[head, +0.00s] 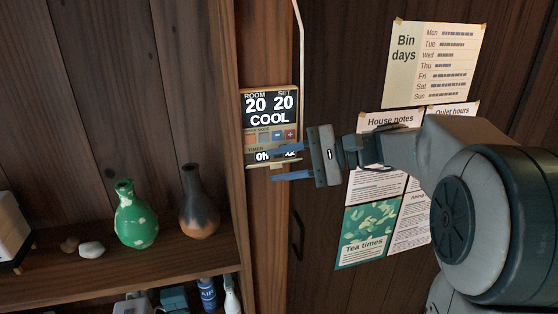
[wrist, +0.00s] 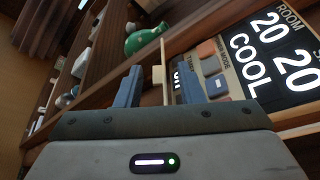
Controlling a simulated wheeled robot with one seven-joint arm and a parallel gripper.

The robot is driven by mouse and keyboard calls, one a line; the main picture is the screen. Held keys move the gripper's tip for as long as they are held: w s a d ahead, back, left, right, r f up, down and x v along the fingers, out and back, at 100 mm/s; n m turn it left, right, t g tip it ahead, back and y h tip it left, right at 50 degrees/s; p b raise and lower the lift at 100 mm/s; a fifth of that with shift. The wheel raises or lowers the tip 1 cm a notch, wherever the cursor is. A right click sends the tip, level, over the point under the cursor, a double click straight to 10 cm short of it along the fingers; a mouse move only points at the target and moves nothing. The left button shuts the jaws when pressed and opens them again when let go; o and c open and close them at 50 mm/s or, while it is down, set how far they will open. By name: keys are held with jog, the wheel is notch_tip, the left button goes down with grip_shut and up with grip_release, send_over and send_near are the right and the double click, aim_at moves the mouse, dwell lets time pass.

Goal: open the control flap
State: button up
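The control panel (head: 269,112) is on a wooden post in the head view. Its display reads ROOM 20, SET 20, COOL, with small buttons and a TIMER readout below. A small pale tab (head: 277,166) sticks out at its lower edge; it also shows in the wrist view (wrist: 158,74). My gripper (head: 274,163) is at the panel's lower end, its blue fingers apart, one on each side of the tab. I see no clear contact with the tab. One finger partly covers the timer row.
Left of the post, a shelf (head: 120,280) bears a green vase (head: 136,218), a dark brown vase (head: 199,205) and small stones. Papers, including a bin days sheet (head: 433,62), hang on the dark wall to the right. A pale cable (head: 300,45) runs above the panel.

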jog(key=shift+a+f, duration=0.15)
jog(key=shift+a, duration=0.35)
grip_shut()
jog(key=shift+f+b, duration=0.15)
jog(key=shift+b, duration=0.25)
